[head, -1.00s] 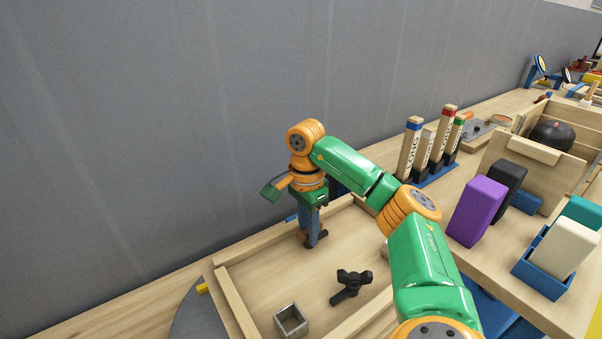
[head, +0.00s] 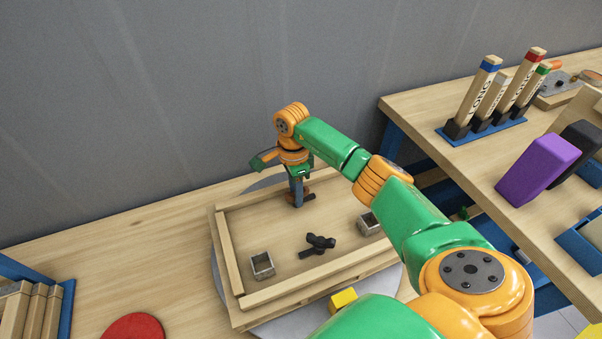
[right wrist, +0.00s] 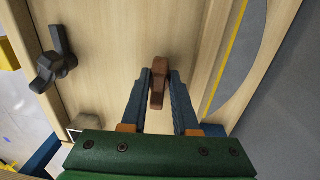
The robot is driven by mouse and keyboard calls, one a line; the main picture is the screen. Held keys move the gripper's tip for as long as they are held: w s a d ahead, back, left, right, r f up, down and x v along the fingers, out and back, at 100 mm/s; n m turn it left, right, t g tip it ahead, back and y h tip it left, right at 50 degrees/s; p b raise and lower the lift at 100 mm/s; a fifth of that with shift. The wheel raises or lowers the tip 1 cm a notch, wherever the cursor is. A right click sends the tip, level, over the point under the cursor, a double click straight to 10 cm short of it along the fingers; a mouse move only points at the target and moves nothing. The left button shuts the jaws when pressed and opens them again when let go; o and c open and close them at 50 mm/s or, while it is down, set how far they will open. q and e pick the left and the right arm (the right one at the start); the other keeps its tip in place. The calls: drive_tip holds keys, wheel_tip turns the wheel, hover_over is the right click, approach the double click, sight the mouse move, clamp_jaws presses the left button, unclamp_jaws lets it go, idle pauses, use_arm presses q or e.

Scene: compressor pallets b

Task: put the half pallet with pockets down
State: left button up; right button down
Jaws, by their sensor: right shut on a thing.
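The half pallet (head: 228,262) is a pale wooden board with raised rims, lying over a grey round plate. Two square metal pockets (head: 262,265) and a black T-shaped knob (head: 319,243) show on it. My right gripper (head: 298,201) points down at its far side. In the right wrist view the jaws (right wrist: 160,78) are shut on a brown upright piece (right wrist: 158,98) on the board. The fingers partly hide that piece. I cannot tell whether the pallet rests fully on the plate or is slightly above it. My left gripper is not in view.
The grey round plate (head: 392,284) shows around the pallet, with a yellow block (head: 342,300) at its near edge. A red disc (head: 133,328) and a blue rack (head: 67,300) stand at the left. Another table (head: 415,105) is at the right. A grey wall is behind.

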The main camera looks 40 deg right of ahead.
drive_tip(key=shift+f, duration=0.25)
drive_tip(key=c, duration=0.7)
unclamp_jaws()
drive_tip(key=shift+s, duration=0.1)
drive_tip(key=shift+o, duration=0.2)
wheel_tip(320, 180, up, 12)
drive_tip(key=shift+w, duration=0.4)
